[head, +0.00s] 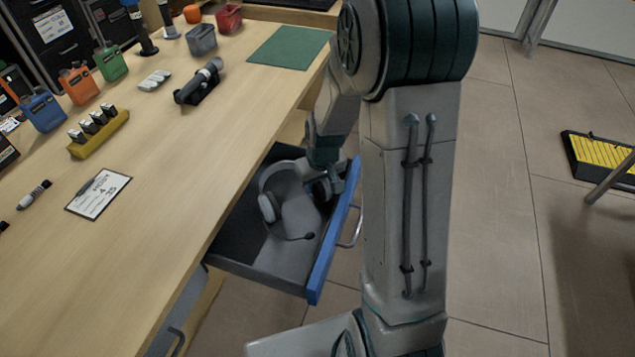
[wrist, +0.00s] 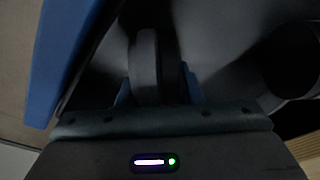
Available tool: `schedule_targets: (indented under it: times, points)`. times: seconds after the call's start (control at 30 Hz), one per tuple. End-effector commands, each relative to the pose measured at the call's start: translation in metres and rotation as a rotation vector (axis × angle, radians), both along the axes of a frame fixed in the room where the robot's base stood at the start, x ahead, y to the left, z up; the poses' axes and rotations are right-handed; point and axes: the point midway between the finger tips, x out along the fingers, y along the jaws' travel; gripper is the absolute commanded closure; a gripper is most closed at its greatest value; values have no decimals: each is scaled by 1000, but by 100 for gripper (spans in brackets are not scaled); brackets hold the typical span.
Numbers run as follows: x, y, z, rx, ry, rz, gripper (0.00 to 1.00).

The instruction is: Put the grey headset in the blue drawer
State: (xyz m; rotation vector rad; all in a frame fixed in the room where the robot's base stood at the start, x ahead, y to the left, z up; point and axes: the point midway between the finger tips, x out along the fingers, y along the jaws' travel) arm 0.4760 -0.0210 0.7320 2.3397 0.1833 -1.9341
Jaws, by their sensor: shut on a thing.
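The grey headset (head: 271,207) is inside the open blue-fronted drawer (head: 332,245), with its microphone boom pointing toward the drawer front. My gripper (head: 324,180) reaches down into the drawer and is shut on the headset's right-hand side. In the wrist view my gripper (wrist: 158,92) has a dark part of the headset (wrist: 146,60) between its fingers. The blue drawer front (wrist: 58,60) runs along the left of that view. The fingertips are partly hidden by the arm in the head view, and I cannot tell whether the headset touches the drawer floor.
The wooden desk (head: 150,250) stands above and left of the drawer. It holds a clipboard (head: 98,194), a yellow battery holder (head: 98,136), a dark flashlight-like device (head: 199,82) and a green mat (head: 290,47).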

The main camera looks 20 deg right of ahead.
Motion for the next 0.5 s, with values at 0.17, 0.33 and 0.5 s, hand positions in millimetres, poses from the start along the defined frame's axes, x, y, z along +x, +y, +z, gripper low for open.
schedule_targets:
  times: [0.17,0.33,0.5]
  points:
    - [0,0,0,0,-1,0,95]
    - [0,0,-4,1,-1,0,95]
    - [0,0,-3,1,-1,0,46]
